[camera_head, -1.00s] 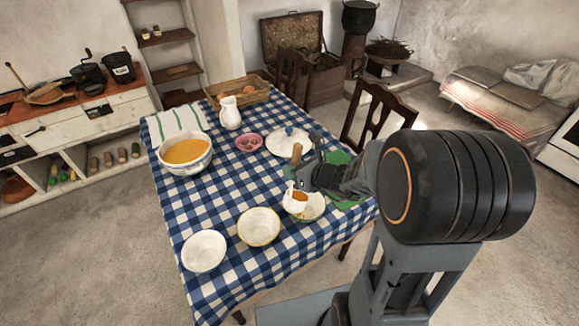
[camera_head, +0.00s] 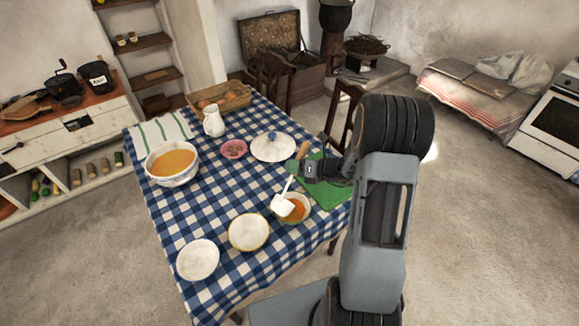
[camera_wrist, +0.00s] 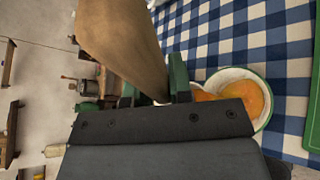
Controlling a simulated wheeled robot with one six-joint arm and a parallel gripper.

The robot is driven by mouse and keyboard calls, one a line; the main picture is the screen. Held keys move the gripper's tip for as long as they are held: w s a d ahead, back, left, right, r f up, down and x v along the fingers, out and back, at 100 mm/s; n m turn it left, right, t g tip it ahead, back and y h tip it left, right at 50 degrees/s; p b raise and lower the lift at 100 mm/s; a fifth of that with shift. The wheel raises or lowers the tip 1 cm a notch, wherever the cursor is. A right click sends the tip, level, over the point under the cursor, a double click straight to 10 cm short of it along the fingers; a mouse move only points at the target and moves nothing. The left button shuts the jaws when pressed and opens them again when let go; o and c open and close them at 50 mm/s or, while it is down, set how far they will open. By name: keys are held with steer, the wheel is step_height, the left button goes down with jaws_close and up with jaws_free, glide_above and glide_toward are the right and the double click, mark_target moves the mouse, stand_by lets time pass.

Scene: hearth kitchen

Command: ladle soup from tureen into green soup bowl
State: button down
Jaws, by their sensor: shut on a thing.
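My gripper (camera_head: 308,172) is shut on the wooden handle of the ladle, a handle that fills the upper left of the wrist view (camera_wrist: 125,45). The ladle's white cup (camera_head: 282,206) hangs tipped over the green-rimmed soup bowl (camera_head: 306,213). Orange soup lies in that bowl, which also shows in the wrist view (camera_wrist: 262,121). Whether any soup is left in the cup is hidden. The white tureen (camera_head: 174,181), full of orange soup, stands at the left of the table.
A yellow-rimmed bowl (camera_head: 249,232) and a plain white bowl (camera_head: 198,260) stand empty at the front. A white lid (camera_head: 273,148), pink dish (camera_head: 234,149), white jug (camera_head: 213,122) and basket (camera_head: 220,96) stand behind. A green mat (camera_head: 325,190) lies right of the soup bowl.

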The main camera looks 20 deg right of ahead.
steer(key=w+d+f+m+y, duration=0.3)
steer(key=w+d+f+m, duration=0.1)
steer(key=d+f+m, duration=0.1)
steer(key=shift+d+f, duration=0.3)
steer(key=shift+d, duration=0.4)
steer(key=shift+w, duration=0.15)
stand_by(1.5)
